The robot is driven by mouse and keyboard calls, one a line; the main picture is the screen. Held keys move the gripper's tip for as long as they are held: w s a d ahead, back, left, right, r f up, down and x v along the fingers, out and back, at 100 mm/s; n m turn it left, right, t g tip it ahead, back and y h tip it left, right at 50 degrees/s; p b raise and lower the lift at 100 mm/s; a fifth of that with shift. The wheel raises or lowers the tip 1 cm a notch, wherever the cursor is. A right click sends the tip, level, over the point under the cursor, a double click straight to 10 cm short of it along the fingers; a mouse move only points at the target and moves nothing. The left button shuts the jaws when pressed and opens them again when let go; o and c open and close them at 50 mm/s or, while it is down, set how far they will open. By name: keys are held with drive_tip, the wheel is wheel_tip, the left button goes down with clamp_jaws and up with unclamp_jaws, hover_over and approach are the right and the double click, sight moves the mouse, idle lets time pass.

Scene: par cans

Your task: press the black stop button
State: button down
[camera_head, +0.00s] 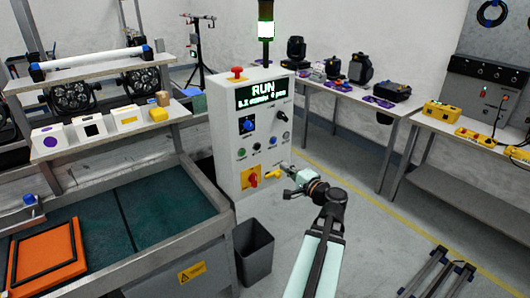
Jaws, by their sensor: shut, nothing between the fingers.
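The white control cabinet (227,150) stands at the centre, its display (262,93) reading RUN. A row of small buttons crosses its front below the knobs. A dark, small button (257,147) in that row looks like the black stop button, with a green button (241,153) to its left. My gripper (286,168) is shut and empty, in front of the cabinet's lower right, below and right of the dark button. It appears apart from that button; its exact distance from the panel is hard to tell.
A red-yellow rotary switch (250,178) and a yellow item (273,174) are low on the panel near my gripper. A red mushroom button (237,73) tops the cabinet. A grey bin (254,262) stands below. A workbench is at left; floor at right is mostly clear.

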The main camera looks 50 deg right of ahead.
sight(258, 148)
drive_tip(key=shift+w, duration=0.1)
drive_tip(key=p+x, duration=0.5)
drive_tip(key=x, duration=0.7)
drive_tip(key=shift+w+d, duration=0.1)
drive_tip(key=shift+w, duration=0.2)
drive_tip(key=shift+w+d, duration=0.1)
drive_tip(key=shift+w, duration=0.5)
drive_tip(key=shift+f, duration=0.1)
